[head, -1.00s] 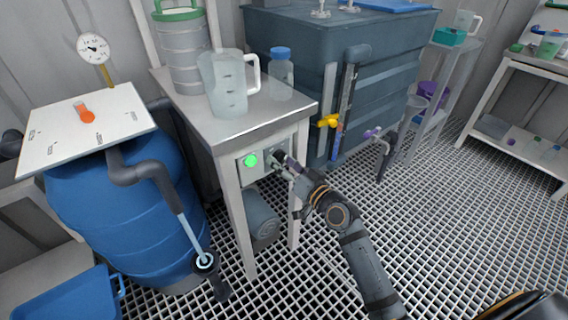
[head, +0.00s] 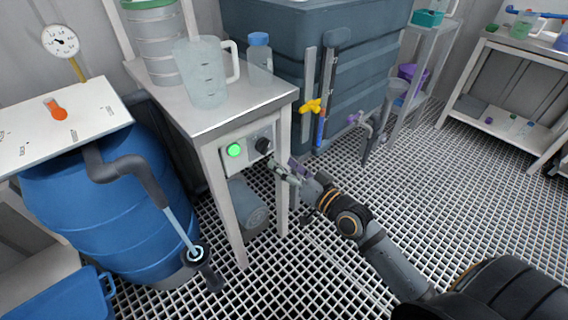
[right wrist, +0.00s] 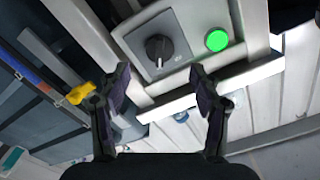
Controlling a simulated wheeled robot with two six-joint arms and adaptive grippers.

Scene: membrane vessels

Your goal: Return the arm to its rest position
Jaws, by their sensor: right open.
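My right gripper (head: 285,170) is in front of the small table's control panel, just below and to the right of the black knob (head: 263,145). In the right wrist view the gripper (right wrist: 162,95) is open, with nothing between its two fingers. The knob (right wrist: 158,47) stands on a grey plate beyond the fingertips, apart from them. A green lit button (head: 234,150) is beside the knob; it also shows in the right wrist view (right wrist: 216,40). My left gripper is not in view.
The small table (head: 215,118) carries a clear jug (head: 204,75), a blue-capped bottle (head: 259,60) and a stacked cylinder. A blue barrel (head: 100,210) stands left. A dark tank (head: 375,65) with a yellow valve (head: 312,106) stands behind. The grating floor (head: 440,200) is open at right.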

